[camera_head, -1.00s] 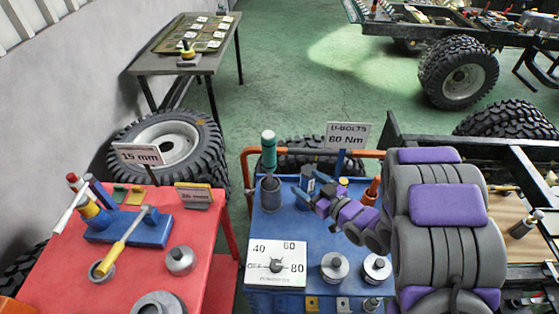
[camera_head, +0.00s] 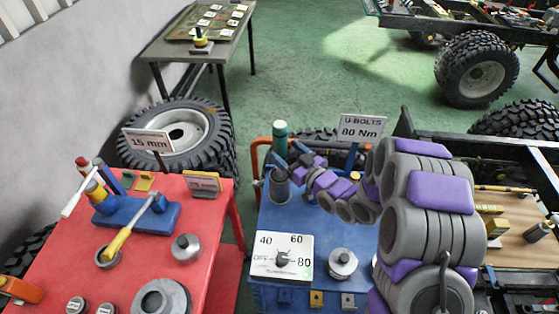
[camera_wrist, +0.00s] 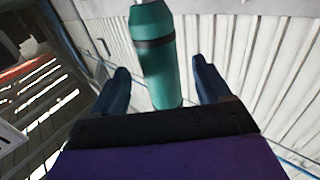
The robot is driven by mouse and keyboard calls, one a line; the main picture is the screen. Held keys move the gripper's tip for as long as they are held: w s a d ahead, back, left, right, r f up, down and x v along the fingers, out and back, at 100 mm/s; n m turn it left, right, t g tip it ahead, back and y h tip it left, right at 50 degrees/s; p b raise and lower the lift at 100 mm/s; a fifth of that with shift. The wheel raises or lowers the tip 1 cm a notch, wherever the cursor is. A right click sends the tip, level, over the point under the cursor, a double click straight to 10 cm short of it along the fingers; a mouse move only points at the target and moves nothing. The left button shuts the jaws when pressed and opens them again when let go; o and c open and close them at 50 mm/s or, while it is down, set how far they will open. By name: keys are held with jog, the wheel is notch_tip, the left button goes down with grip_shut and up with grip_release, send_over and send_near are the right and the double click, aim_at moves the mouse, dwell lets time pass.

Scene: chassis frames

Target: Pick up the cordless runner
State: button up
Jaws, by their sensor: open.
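The cordless runner appears to be the upright tool with a teal body and dark band (camera_head: 280,138), standing in a grey cup (camera_head: 279,190) on the blue cart (camera_head: 345,236). In the wrist view its teal body (camera_wrist: 157,80) stands between my two dark blue fingers. My gripper (camera_head: 284,164) is open, level with the tool's lower part, just above the cup. In the wrist view my gripper (camera_wrist: 160,68) shows a gap on each side of the tool. The fingers partly hide its lower part in the head view.
A sign reading U-BOLTS 80 Nm (camera_head: 361,128) stands behind my arm. A dial panel (camera_head: 279,260) and a metal knob (camera_head: 342,262) are at the cart's front. An orange rail (camera_head: 255,160) borders the cart. A red bench (camera_head: 70,262) with tools is at left.

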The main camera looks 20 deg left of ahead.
jog(key=shift+b+x, duration=0.6)
jog(key=shift+x, duration=2.4)
jog(key=shift+d, duration=0.1)
jog(key=shift+c, duration=0.3)
grip_shut()
